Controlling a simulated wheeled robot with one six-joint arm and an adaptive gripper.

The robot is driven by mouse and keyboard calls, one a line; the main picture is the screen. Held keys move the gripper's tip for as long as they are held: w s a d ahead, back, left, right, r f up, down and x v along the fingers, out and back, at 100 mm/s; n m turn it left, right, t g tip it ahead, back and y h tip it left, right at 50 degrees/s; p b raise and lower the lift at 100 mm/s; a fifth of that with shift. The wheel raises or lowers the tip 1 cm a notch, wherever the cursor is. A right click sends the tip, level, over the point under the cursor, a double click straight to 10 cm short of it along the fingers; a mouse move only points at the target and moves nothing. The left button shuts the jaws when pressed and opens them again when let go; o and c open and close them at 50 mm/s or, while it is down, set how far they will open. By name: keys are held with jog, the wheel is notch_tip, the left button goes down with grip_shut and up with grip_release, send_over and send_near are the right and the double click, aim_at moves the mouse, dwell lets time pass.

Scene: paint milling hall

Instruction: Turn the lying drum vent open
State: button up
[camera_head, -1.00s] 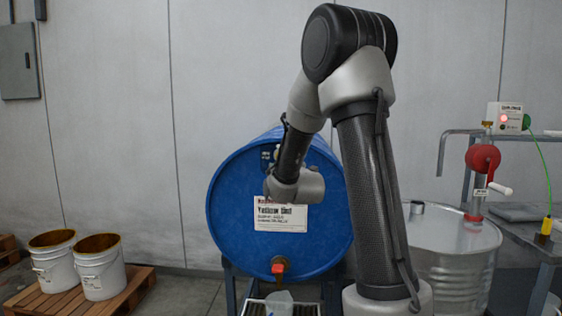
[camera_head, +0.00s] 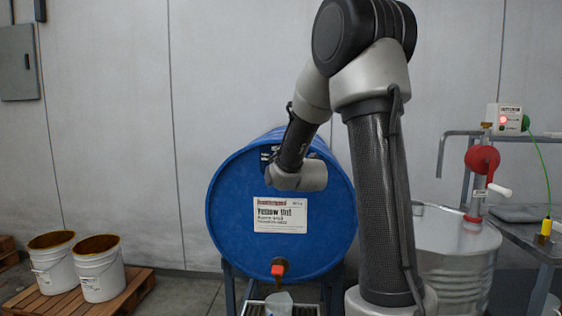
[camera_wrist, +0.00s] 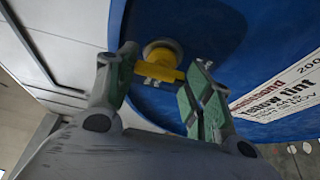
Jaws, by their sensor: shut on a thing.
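The blue drum (camera_head: 235,215) lies on its side on a stand, with its round end and a "Yellow tint" label facing me. The yellow vent (camera_wrist: 160,72) sits on the upper part of that end, seen in the wrist view as a round boss with a short yellow handle. My gripper (camera_wrist: 165,64) has its two green-padded fingers on either side of the handle and is shut on it. In the head view my wrist hides the vent and the fingers.
White buckets (camera_head: 98,268) stand on a pallet at left. A steel drum (camera_head: 455,260) with a red hand pump (camera_head: 482,160) stands at right.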

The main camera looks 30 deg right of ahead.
jog(key=o, duration=1)
jog(key=shift+s, duration=0.15)
jog(key=v, duration=0.7)
jog(key=shift+s, duration=0.15)
